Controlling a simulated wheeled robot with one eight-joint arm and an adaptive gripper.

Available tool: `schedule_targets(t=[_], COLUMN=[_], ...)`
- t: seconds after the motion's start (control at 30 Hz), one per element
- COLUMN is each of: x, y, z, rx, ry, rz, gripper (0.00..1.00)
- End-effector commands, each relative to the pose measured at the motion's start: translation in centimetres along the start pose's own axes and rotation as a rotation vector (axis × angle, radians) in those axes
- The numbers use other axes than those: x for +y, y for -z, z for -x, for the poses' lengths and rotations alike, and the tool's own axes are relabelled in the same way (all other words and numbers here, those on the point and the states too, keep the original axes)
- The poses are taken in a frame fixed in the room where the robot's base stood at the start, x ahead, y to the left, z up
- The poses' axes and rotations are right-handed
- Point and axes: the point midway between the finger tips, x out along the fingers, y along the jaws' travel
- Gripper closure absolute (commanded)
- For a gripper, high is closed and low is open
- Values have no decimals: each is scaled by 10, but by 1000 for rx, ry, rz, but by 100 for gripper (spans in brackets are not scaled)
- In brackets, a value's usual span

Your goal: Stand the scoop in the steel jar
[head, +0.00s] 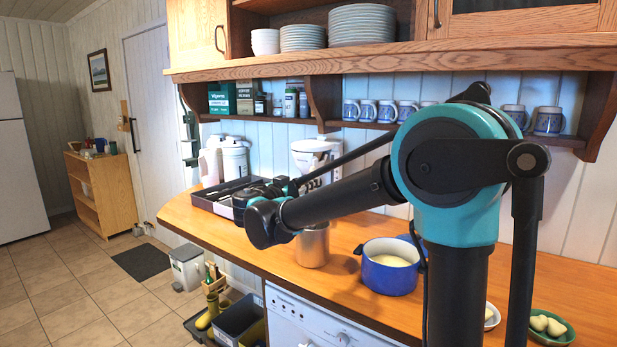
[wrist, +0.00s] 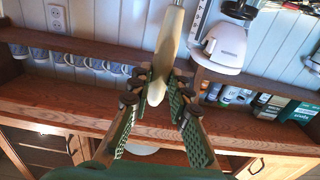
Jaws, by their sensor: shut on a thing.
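My gripper (wrist: 158,84) is shut on a long, cream-coloured thing, which appears to be the scoop (wrist: 167,52). It is held between the green-padded fingers, with one rounded end near the fingertips and the other end running out of the top of the wrist view. In the head view, my arm hides most of the gripper, and I cannot make out the scoop there. The steel jar (head: 312,246) stands upright on the wooden counter, just right of my wrist and partly behind my arm. Its inside is hidden. The wrist view does not show the jar.
A dark utensil tray (head: 207,199) lies left of the jar. A blue pot (head: 389,277) with pale contents stands right of it. A white appliance (wrist: 216,51) stands by the wall. A green dish (head: 552,338) is at the right. A shelf with mugs (head: 547,121) hangs above.

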Motion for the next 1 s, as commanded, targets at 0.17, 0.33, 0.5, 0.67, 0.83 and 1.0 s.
schedule_targets(t=[0.17, 0.33, 0.5, 0.67, 0.83, 1.0], x=[0, 0, 0, 0, 0, 0], y=[-13, -26, -38, -46, -51, -52], z=[0, 0, 0, 0, 0, 0], rx=[0, 0, 0, 0, 0, 0], ry=[0, 0, 0, 0, 0, 0], rz=[0, 0, 0, 0, 0, 0], gripper=[100, 100, 100, 100, 100, 100])
